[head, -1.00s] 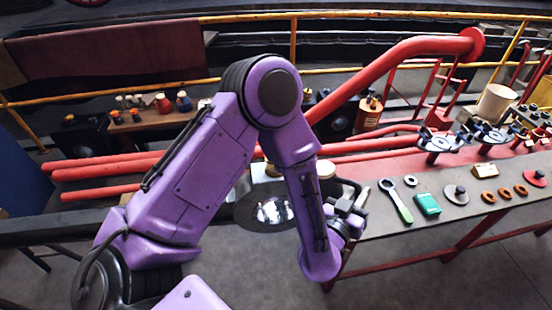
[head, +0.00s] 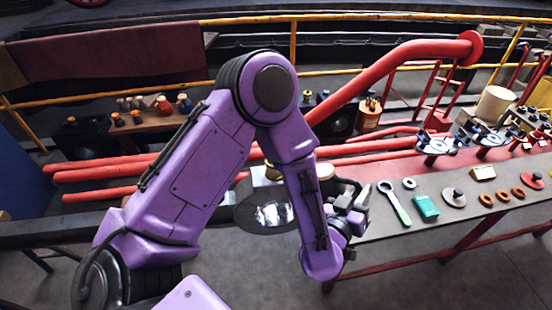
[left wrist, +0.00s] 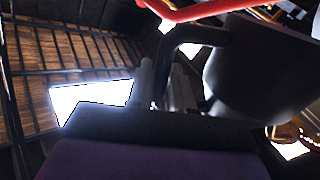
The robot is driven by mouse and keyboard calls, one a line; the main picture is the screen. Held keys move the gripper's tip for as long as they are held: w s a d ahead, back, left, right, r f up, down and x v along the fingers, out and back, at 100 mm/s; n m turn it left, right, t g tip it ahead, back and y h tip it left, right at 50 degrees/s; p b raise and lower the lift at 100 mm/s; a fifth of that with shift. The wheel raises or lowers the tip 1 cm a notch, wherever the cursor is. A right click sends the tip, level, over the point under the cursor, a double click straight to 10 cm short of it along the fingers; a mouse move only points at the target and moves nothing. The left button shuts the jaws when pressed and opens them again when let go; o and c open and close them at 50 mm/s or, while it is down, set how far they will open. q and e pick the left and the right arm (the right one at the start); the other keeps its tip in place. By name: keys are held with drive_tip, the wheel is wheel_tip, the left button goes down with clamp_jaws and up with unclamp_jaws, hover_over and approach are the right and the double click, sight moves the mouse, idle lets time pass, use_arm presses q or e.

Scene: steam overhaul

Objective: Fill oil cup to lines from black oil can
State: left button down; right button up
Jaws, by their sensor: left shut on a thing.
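In the left wrist view, a dark rounded body with a curved handle, which looks like the black oil can (left wrist: 262,72), fills the right side. The gripper is shut on it; its fingertips are hard to make out. In the head view the can is largely hidden. A brass piece (head: 273,171) on a pale block shows behind my forearm; I cannot tell whether it is the oil cup. No fill lines can be read.
A dark round dish (head: 250,215) with a shiny middle lies left of my forearm. A green-handled wrench (head: 396,203), a green box (head: 425,207) and several rings lie on the bench to the right. Red pipes (head: 105,172) run behind.

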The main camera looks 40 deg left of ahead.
sight(359, 185)
use_arm(q)
drive_tip(key=shift+r, duration=0.15)
drive_tip(key=shift+r+n+p, duration=0.3)
drive_tip(key=shift+r+p, duration=0.15)
drive_tip(key=shift+r, duration=0.1)
idle(0.4)
drive_tip(key=shift+a+r+n+p, duration=0.15)
drive_tip(key=shift+r+n+p, duration=0.15)
drive_tip(key=shift+r+p, duration=0.25)
drive_tip(key=shift+r, duration=0.15)
drive_tip(key=shift+a+r+n+p, duration=0.15)
drive_tip(key=shift+r+n+p, duration=0.2)
drive_tip(key=shift+r, duration=0.25)
idle(4.8)
drive_tip(key=shift+a+r+n+p, duration=0.15)
drive_tip(key=shift+r+n+p, duration=0.1)
drive_tip(key=shift+r+p, duration=0.3)
